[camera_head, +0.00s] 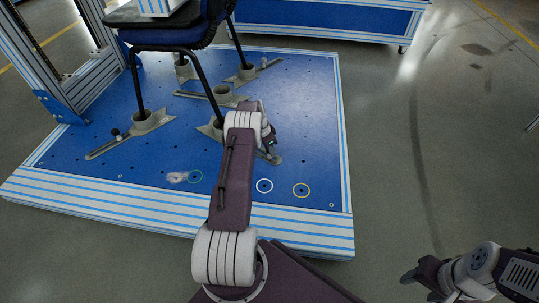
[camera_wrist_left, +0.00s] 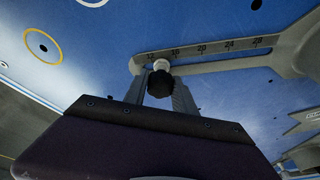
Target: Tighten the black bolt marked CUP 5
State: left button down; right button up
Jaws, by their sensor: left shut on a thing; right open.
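A black knob-headed bolt (camera_wrist_left: 159,84) sits at the end of a slotted grey bracket (camera_wrist_left: 215,62) with a number scale, in the left wrist view. My left gripper (camera_wrist_left: 160,92) has its two fingers on either side of the knob and is shut on it. In the head view my left gripper (camera_head: 270,145) is low over the blue platform, beside the front right cup (camera_head: 209,128), and hides the bolt. No CUP 5 marking is readable. My right gripper (camera_head: 425,275) is open and empty above the floor at the lower right.
A chair's black legs (camera_head: 138,85) stand in grey cups on the blue platform (camera_head: 310,110). Coloured rings (camera_head: 264,186) mark the platform's front. A metal frame (camera_head: 85,85) stands at left. Floor at right is clear.

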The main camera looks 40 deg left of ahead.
pick_arm(q)
jog(key=shift+f+m+b, duration=0.2)
jog(key=shift+m+b, duration=0.1)
jog(key=shift+b, duration=0.2)
jog(key=shift+m+h+b, duration=0.3)
jog(key=shift+m+b, duration=0.6)
jog(key=shift+r+m, duration=0.1)
jog(key=shift+m, duration=0.2)
jog(key=shift+m+g, duration=0.3)
jog(key=shift+m, duration=0.2)
jog(key=c, duration=1)
grip_release()
jog(key=shift+r, duration=0.1)
jog(key=shift+c, duration=0.2)
